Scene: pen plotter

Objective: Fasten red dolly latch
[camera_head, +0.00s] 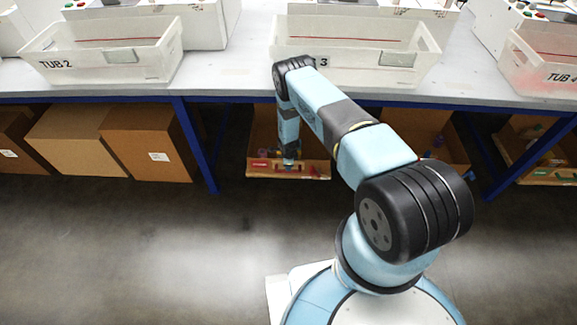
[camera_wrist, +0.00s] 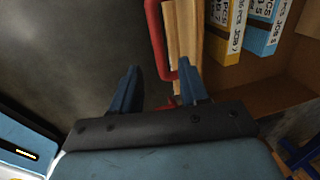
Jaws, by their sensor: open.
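In the wrist view a red bent bar (camera_wrist: 156,40), which looks like the red dolly latch, runs along the pale wooden edge of the dolly (camera_wrist: 188,40). Its lower end bends toward the right fingertip. A smaller red piece (camera_wrist: 168,104) shows lower down, partly hidden by my gripper. My gripper (camera_wrist: 158,68) is open, with one blue finger left of the bar and the other at its right, by the wood. I cannot tell whether it touches the bar. In the head view my gripper (camera_head: 289,166) is low at the front of the dolly (camera_head: 262,174) under the table.
Yellow and blue boxes (camera_wrist: 263,25) stand on the dolly beside the right finger. The table (camera_head: 225,83) overhangs the dolly, with blue legs (camera_head: 197,145) nearby. Cardboard boxes (camera_head: 150,140) stand at left. Tubs sit on the tabletop. The floor in front is clear.

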